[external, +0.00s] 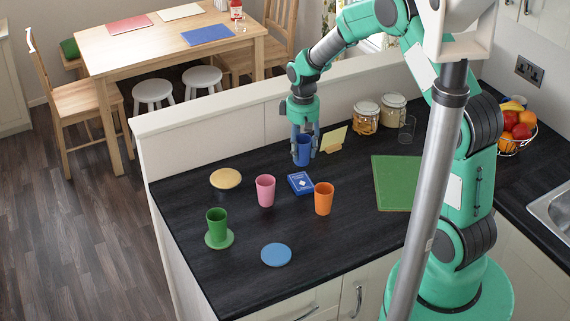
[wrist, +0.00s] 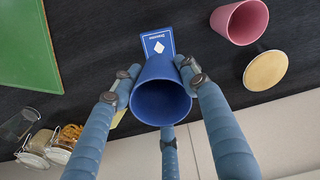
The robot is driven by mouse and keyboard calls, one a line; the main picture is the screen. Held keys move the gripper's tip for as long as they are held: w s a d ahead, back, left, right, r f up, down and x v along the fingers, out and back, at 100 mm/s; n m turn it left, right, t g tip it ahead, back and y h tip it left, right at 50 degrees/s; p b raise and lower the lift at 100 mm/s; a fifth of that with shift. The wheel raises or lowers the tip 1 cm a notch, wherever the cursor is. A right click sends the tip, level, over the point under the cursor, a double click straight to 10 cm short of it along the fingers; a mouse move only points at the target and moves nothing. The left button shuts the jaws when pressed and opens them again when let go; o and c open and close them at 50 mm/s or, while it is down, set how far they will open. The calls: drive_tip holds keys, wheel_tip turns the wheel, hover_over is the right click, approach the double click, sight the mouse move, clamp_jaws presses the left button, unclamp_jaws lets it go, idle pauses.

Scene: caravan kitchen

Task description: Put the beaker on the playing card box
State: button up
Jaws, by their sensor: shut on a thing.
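My gripper (external: 303,139) points down over the back of the dark counter and is shut on a blue beaker (external: 302,154). In the wrist view the beaker (wrist: 160,102) is upright between the fingers of my gripper (wrist: 158,84), its open mouth toward the camera. I cannot tell whether its base touches the counter. The blue playing card box (external: 300,184) lies flat on the counter, in front of the beaker and apart from it in the external view. In the wrist view the box (wrist: 158,42) shows just beyond the beaker, which may hide part of it.
A pink cup (external: 265,190) and an orange cup (external: 324,198) flank the box. A green cup (external: 217,225) stands on a green coaster. A yellow coaster (external: 226,179), blue coaster (external: 276,255), green board (external: 395,184), yellow card (external: 333,138) and jars (external: 366,117) are around.

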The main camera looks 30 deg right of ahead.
sight(302, 137)
drive_tip(key=shift+f, duration=1.95)
drive_tip(key=shift+f, duration=1.85)
drive_tip(key=shift+f, duration=0.15)
drive_tip(key=o, duration=1.1)
drive_tip(key=shift+o, duration=0.2)
wheel_tip(302, 137, up, 12)
